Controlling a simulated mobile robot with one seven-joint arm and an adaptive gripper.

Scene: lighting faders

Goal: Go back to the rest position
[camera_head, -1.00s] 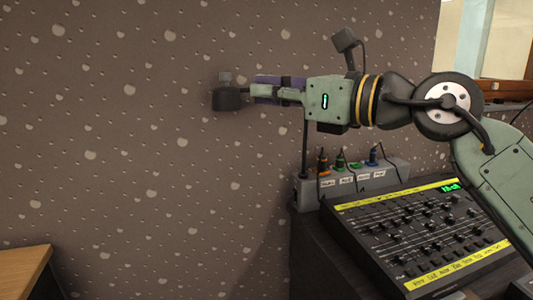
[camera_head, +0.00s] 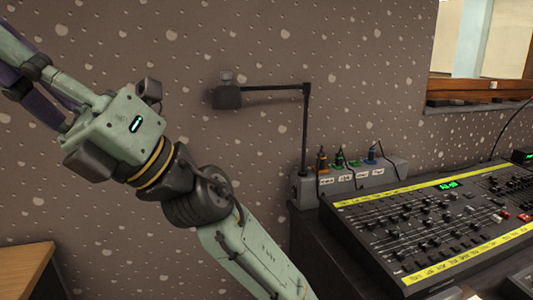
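My gripper's green body (camera_head: 125,130) is at the upper left, raised in front of the speckled wall. Its fingers run up and to the left and leave the picture at the left edge, so the fingertips are hidden and I cannot tell whether they hold anything. My arm slants up from the bottom middle. The lighting mixer (camera_head: 440,225) with its faders, yellow label strips and green display stands at the right, well apart from my gripper.
A power strip (camera_head: 352,180) with several labelled plugs stands behind the mixer. A black lamp (camera_head: 228,97) on a thin post is beside it. A wooden surface (camera_head: 25,270) is at the lower left. A window (camera_head: 485,50) is at the upper right.

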